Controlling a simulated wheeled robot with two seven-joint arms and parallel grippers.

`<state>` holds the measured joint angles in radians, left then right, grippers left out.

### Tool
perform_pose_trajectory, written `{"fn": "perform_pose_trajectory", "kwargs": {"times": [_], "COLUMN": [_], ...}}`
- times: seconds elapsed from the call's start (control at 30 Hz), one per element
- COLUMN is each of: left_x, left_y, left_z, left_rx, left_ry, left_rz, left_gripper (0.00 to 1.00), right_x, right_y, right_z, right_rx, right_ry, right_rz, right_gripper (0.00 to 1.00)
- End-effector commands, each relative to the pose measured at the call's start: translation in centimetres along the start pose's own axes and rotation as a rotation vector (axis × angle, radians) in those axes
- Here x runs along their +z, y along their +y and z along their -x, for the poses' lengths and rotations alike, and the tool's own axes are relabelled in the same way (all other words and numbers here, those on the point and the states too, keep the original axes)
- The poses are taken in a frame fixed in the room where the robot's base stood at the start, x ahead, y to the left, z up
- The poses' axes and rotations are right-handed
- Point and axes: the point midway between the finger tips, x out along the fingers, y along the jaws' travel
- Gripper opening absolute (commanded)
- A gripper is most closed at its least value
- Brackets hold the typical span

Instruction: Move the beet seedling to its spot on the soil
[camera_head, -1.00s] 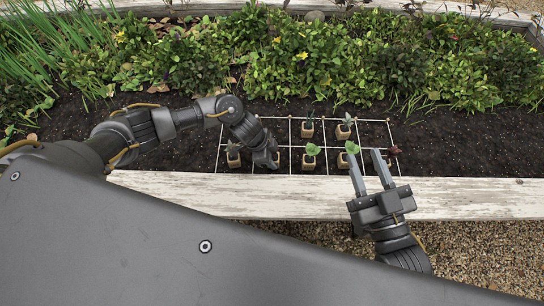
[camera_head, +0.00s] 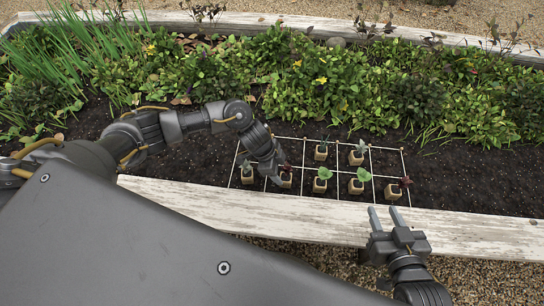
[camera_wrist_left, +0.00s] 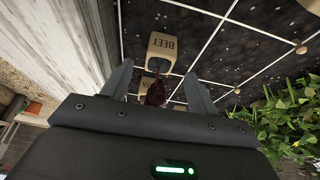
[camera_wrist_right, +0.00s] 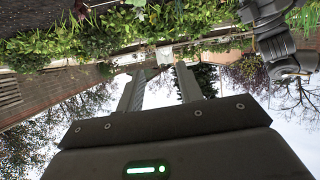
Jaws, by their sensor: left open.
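The beet seedling has dark red leaves (camera_head: 287,168) and a tan block marked BEET (camera_wrist_left: 161,50). It stands on the soil in the front row of the string grid, just right of my left gripper (camera_head: 276,180). In the left wrist view my left gripper (camera_wrist_left: 157,88) is open. The red leaves (camera_wrist_left: 154,93) show between its fingers, and the block lies beyond the tips. I cannot tell whether a finger touches the plant. My right gripper (camera_head: 385,216) is open and empty over the white board; its fingers also show in the right wrist view (camera_wrist_right: 160,90).
Other seedlings stand close by: one at the left (camera_head: 247,172), green ones in front (camera_head: 321,182) (camera_head: 357,184), two behind (camera_head: 321,150) (camera_head: 357,155), and a reddish one at the right (camera_head: 394,190). The white board (camera_head: 280,217) edges the bed; dense greenery (camera_head: 330,85) lies behind.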

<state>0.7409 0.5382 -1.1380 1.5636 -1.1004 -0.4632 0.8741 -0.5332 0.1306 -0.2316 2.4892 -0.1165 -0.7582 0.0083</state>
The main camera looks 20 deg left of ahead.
Motion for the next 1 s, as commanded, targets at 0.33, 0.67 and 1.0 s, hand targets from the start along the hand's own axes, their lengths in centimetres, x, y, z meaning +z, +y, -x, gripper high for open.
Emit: {"fn": "perform_pose_trajectory", "kwargs": {"times": [0.33,0.67,1.0], "left_x": [-0.1,0.0,-1.4], "left_y": [-0.1,0.0,1.1], "left_z": [5.0,6.5,5.7], "left_rx": [-0.001,-0.001,-0.008], "left_ry": [0.001,0.001,0.045], "left_rz": [0.0,0.0,-0.013], "left_gripper": [0.59,0.59,0.59], "right_x": [6.6,8.9,9.0], "right_y": [2.9,3.6,3.6], "right_z": [3.1,4.8,4.8], "right_rx": [0.085,0.11,0.11], "right_ry": [-0.43,-0.579,-0.581], "right_rz": [-0.057,-0.084,-0.084], "right_gripper": [0.36,0.36,0.36]}}
